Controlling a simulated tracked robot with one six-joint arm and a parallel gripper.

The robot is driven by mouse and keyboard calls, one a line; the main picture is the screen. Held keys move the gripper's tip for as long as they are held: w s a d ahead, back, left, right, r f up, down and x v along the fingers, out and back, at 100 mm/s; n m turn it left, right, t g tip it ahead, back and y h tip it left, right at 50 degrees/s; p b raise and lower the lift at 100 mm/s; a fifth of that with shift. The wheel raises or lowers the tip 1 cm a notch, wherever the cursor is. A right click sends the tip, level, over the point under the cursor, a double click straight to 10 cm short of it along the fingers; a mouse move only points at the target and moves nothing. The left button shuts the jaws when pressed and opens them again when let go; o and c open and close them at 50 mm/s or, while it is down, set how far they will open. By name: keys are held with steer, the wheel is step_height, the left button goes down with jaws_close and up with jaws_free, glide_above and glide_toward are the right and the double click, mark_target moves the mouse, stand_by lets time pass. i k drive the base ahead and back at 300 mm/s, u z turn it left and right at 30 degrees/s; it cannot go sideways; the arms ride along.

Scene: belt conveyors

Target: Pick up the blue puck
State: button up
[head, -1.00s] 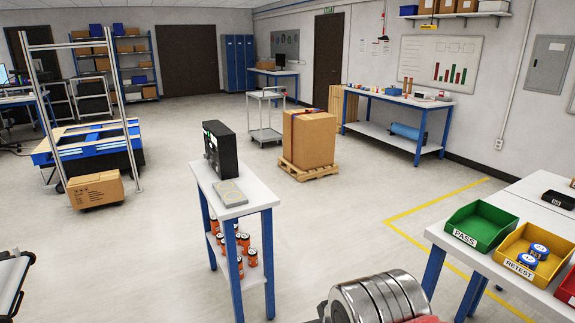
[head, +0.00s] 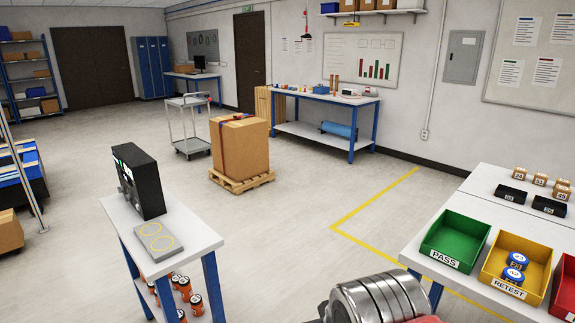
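Two short round pucks with blue and white tops sit in the yellow RETEST bin (head: 484,271) in the head view, at the right. One blue puck (head: 516,259) is farther back and the other blue puck (head: 512,275) is nearer the front wall. Small marks on their tops are too small to read surely. A silver ringed part of my arm with red beside it shows at the bottom, left of the bins. My gripper's fingers are not visible, so whether it holds anything is not shown.
A green PASS bin (head: 430,247) and a partly cut-off red bin (head: 569,290) flank the yellow one on a white table (head: 412,252). Black trays and small boxes stand behind. At left is a narrow stand (head: 193,236) with a black device. Open floor lies between.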

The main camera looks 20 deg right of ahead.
mark_target(519, 261)
steer(key=z, duration=0.5)
steer(key=i, duration=1.1)
steer(key=z, duration=0.55)
